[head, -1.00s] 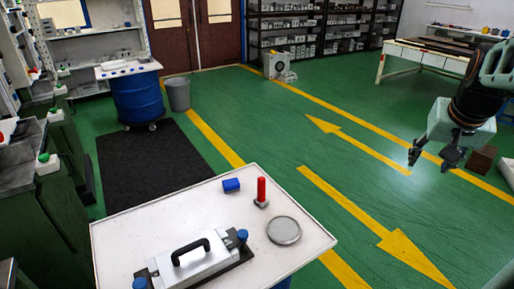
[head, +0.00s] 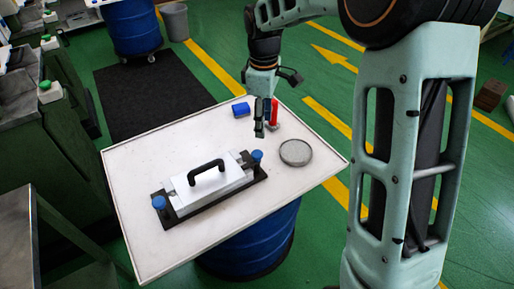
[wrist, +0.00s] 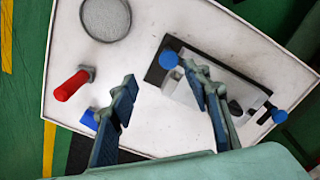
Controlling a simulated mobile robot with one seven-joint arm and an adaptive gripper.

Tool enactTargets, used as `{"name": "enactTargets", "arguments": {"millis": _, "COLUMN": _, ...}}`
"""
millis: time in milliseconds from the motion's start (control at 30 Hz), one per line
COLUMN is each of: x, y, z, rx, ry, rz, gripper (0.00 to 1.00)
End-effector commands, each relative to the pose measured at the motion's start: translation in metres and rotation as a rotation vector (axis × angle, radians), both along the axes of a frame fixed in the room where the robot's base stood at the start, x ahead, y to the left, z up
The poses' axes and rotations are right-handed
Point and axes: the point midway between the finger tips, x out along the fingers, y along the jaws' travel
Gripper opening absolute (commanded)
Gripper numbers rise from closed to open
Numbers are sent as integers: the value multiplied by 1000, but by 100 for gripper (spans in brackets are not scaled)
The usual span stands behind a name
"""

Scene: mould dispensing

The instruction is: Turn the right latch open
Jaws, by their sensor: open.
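The mould is a pale metal block with a black handle (head: 206,172) on a dark base plate (head: 190,212), lying on the white table top. Its right latch has a blue knob (head: 257,155) at the right end, near the round dish; this knob also shows in the wrist view (wrist: 168,60). The left latch's blue knob (head: 159,203) is at the other end. My gripper (head: 266,120) is open and empty above the table, beyond the right latch. In the wrist view its two fingers (wrist: 168,98) are spread, with bare table between them and the right knob ahead.
A round grey dish (head: 296,153) lies right of the mould. A red-handled tool (head: 274,108) stands behind my gripper, partly hidden by it. A blue block (head: 241,109) lies at the table's back edge. The white table (head: 150,262) is bare at its front and stands on a blue drum.

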Motion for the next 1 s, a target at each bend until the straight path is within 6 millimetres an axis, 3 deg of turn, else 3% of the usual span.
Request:
{"name": "enactTargets", "arguments": {"millis": 100, "x": -4, "y": 15, "z": -7, "rx": 11, "ry": 20, "rz": 62, "gripper": 44}}
{"name": "enactTargets", "arguments": {"millis": 267, "x": -6, "y": 18, "z": -20, "rx": 13, "ry": 24, "rz": 74, "gripper": 44}}
{"name": "enactTargets", "arguments": {"millis": 700, "x": -6, "y": 18, "z": -98, "rx": 13, "ry": 24, "rz": 71, "gripper": 44}}
{"name": "enactTargets", "arguments": {"millis": 1000, "x": -5, "y": 18, "z": -115, "rx": 13, "ry": 22, "rz": 70, "gripper": 44}}
